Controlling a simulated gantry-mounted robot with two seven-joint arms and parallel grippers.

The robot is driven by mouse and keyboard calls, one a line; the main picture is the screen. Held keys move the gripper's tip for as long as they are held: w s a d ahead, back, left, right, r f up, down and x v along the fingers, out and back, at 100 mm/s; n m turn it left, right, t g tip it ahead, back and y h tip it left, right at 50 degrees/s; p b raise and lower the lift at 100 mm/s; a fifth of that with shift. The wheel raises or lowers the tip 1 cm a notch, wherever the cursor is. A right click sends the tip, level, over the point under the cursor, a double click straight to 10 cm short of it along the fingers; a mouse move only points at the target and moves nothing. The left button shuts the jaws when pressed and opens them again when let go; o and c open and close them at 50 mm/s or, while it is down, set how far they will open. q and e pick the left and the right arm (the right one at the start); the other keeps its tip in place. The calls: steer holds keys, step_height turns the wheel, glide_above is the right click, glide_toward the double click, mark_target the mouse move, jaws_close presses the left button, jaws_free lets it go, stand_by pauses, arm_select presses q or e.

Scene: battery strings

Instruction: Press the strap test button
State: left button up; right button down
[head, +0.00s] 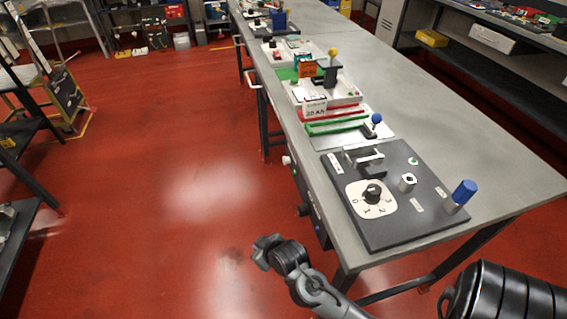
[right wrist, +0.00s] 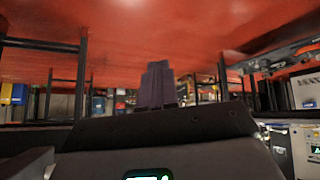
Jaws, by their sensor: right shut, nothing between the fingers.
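A dark control board (head: 385,218) lies on the near end of the grey bench. It carries a black rotary knob (head: 373,194) on a white dial marked with numbers, a small green button (head: 413,161), a silver round fitting (head: 407,182), a metal lever (head: 369,160) and an upright blue-capped cylinder (head: 461,195). The labels are too small to read, so I cannot tell which control is the strap test button. My right gripper (right wrist: 157,84) is shut and empty in the right wrist view, with red floor behind it. My left gripper is not identifiable in view.
One of my arms (head: 308,283) is beside the bench's near left edge, apart from the board. Behind the board stand a blue-knobbed lever (head: 376,120) and white trays (head: 325,90) with parts. The bench top right of them (head: 440,120) is clear.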

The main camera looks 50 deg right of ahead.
mark_target(285, 160)
steer(key=w+d+r+m+t+h+b, duration=0.1)
steer(key=w+d+r+m+h, duration=0.1)
steer(key=w+d+h, duration=0.35)
steer(key=w+d+r+m+h+b, duration=0.1)
steer(key=w+d+r+m+h, duration=0.15)
steer(key=w+d, duration=0.5)
step_height(285, 160, up, 10)
steer(key=w+a+m+g+h+b, duration=0.1)
steer(key=w+g+h+b, duration=0.1)
steer(key=g+h, duration=0.4)
steer(key=shift+a+f+h, duration=0.15)
steer(key=shift+a+h, duration=0.2)
steer(key=shift+h, duration=0.35)
steer(key=shift+w+m, duration=0.1)
steer(key=shift+m, duration=0.15)
steer(key=s+d+p, duration=0.5)
steer(key=d+p, duration=0.1)
steer(key=d, duration=0.1)
steer(key=shift+s+p, duration=0.2)
steer(key=shift+p, duration=0.2)
